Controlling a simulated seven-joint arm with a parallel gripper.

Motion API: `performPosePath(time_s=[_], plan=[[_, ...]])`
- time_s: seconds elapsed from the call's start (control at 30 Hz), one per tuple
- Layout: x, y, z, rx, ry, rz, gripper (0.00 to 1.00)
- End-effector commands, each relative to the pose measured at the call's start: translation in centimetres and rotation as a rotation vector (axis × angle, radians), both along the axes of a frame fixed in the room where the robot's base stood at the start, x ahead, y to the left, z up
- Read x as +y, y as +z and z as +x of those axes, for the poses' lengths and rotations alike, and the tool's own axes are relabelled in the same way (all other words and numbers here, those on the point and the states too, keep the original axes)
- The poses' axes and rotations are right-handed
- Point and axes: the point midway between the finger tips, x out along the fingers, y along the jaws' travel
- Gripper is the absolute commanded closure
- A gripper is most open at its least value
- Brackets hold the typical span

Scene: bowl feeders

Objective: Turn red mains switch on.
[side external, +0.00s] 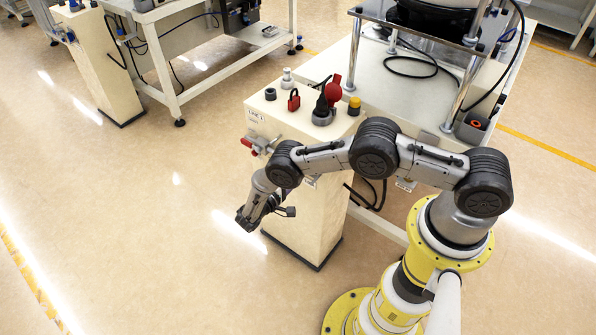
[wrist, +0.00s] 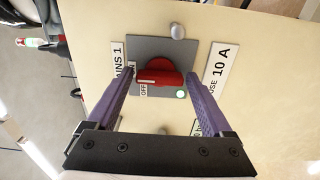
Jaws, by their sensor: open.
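The red mains switch (wrist: 160,72) is a red rotary handle on a grey square plate (wrist: 152,46), fixed to the cream panel in the wrist view. A label reading "OFF" (wrist: 143,89) sits beside the handle, and a "MAINS 1" label (wrist: 117,60) is partly hidden by a finger. A small lit whitish-green lamp (wrist: 181,94) is at the plate's corner. My gripper (wrist: 156,88) is open, its two purple fingers on either side of the switch with gaps to the handle. In the side view my gripper (side external: 245,220) is in front of the cream cabinet (side external: 300,205).
A "FUSE 10 A" label (wrist: 220,70) and a silver knob (wrist: 178,31) are near the switch. The floor left of the cabinet is clear.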

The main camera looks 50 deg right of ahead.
Motion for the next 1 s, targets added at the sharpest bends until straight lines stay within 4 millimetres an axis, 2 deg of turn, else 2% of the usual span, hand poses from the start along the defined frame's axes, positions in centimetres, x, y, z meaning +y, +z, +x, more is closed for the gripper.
performPosePath(time_s=[0.17,0.6,0.8,1.0], plan=[[2.2,0.0,0.1,-0.002,0.005,0.001,0.15],[11.2,-0.1,0.0,-0.003,0.004,0.002,0.15],[13.3,-0.1,0.0,-0.001,0.002,0.001,0.15],[13.7,0.0,0.0,0.0,0.0,0.001,0.15]])
